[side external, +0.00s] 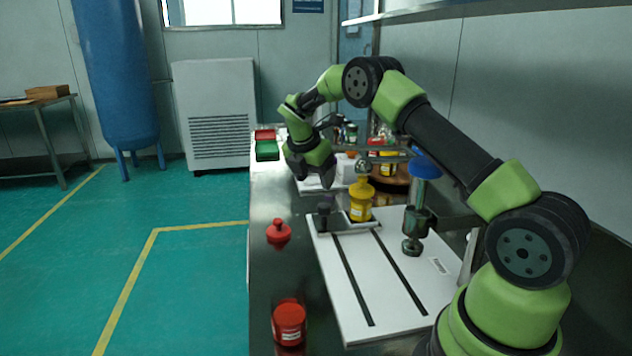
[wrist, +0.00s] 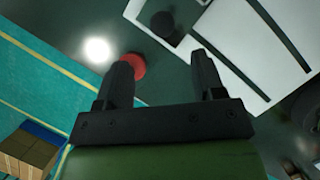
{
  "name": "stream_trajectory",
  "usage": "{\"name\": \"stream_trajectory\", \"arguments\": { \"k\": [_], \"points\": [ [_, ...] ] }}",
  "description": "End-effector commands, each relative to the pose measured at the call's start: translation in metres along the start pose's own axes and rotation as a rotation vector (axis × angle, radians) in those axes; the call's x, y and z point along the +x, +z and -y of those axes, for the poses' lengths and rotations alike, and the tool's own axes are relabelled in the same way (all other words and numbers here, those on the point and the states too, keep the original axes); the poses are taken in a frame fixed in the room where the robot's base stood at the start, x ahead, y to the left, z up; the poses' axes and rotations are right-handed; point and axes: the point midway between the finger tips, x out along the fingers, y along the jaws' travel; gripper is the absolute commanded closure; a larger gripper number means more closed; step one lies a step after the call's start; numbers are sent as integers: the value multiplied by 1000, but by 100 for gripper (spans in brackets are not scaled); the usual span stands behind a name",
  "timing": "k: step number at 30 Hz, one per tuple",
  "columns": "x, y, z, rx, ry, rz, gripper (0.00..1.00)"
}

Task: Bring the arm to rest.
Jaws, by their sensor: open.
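My gripper (side external: 326,176) hangs from the green and black arm over the far part of the dark bench (side external: 268,265), pointing down. In the wrist view my gripper (wrist: 160,66) shows two black fingers spread apart with nothing between them. A red round thing (wrist: 136,65) shows partly behind the left finger, lower down on the bench. The arm is bent, with its elbow high above the bench. In the side view the fingertips appear above the bench, behind the yellow container (side external: 360,203); their exact height is hard to tell.
A white slotted plate (side external: 372,290) lies on the bench, with the yellow container and a blue-topped device (side external: 424,168) at it. A red knobbed piece (side external: 279,234) and red jar (side external: 289,322) stand left. Red and green trays (side external: 266,149) and several jars stand farther back.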

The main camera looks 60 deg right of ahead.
Motion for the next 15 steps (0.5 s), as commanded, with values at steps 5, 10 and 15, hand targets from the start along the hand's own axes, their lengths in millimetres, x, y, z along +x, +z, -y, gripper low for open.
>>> {"name": "stream_trajectory", "arguments": {
  "k": [5,10,15],
  "points": [
    [0,0,0,1,1,0,37],
    [-28,-3,2,102,39,-23,37],
    [-99,-20,18,400,123,-115,37]
  ]
}}
